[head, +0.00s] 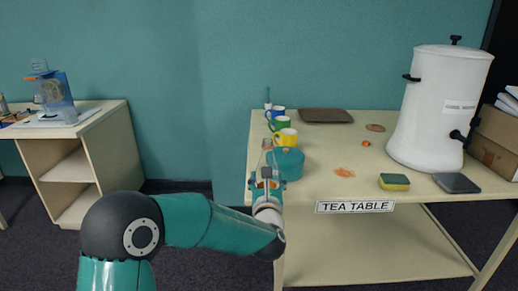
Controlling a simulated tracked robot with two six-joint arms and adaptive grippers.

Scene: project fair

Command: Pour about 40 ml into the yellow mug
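The yellow mug (287,138) stands upright near the left end of the tea table, in front of the green mug (281,124) and the blue mug (275,113). A teal round pot (290,163) stands just in front of it. My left gripper (265,178) is at the table's left front corner, beside the pot's left side. A small clear, narrow-topped thing (267,145) shows just above the gripper; I cannot tell whether the fingers hold it. The finger gap is too small to read. The mug's inside is not clear. My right gripper is out of view.
The table (385,155) also bears a brown tray (326,116), a white urn (440,110), a sponge (394,182), a dark flat pad (456,183) and an orange stain (344,173). Its middle is mostly free. A cardboard box (497,140) is at right. Another bench (95,150) stands left.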

